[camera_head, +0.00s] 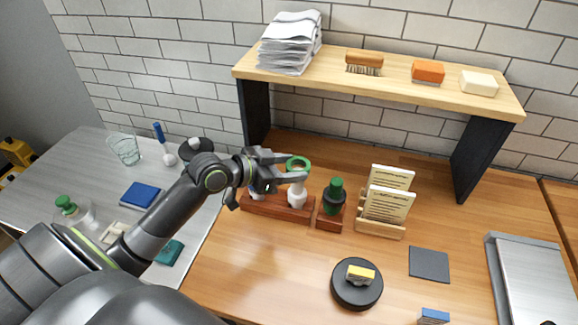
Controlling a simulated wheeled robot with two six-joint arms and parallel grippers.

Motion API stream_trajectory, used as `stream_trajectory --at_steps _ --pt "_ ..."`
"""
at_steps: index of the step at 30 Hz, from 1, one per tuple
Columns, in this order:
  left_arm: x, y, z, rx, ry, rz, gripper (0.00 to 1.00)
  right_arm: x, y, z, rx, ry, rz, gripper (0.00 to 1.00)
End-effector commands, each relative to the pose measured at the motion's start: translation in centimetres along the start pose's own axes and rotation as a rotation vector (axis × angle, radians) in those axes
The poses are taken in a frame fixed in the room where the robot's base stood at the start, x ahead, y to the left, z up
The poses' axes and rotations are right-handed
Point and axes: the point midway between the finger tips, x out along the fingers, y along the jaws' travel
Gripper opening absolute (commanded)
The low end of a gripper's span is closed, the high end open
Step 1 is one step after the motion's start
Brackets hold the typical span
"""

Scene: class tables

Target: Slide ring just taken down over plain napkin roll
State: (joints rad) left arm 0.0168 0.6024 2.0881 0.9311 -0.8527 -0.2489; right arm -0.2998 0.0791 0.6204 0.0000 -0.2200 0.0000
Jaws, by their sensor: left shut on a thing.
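My left gripper (296,167) is shut on a green ring (299,161) and holds it over the right end of a wooden rack (262,206). A white napkin roll (297,194) stands upright in the rack, directly below the ring. The lower finger covers part of the space between, so I cannot tell whether the ring is around the roll's top or just above it. My right gripper is not in view.
Cards in a wooden stand (381,226) are to the right. A wooden shelf (394,77) spans the back, above the rack. A round black dish (357,292) with a yellow-topped block and a dark square mat (429,264) lie in front. The table between is clear.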

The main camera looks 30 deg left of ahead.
Motion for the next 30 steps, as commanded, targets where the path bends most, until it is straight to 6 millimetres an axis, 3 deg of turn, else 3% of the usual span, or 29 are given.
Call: stream_trajectory --at_steps 30 --pt "1.0 0.0 2.5 -0.001 0.000 0.000 0.29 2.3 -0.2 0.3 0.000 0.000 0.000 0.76"
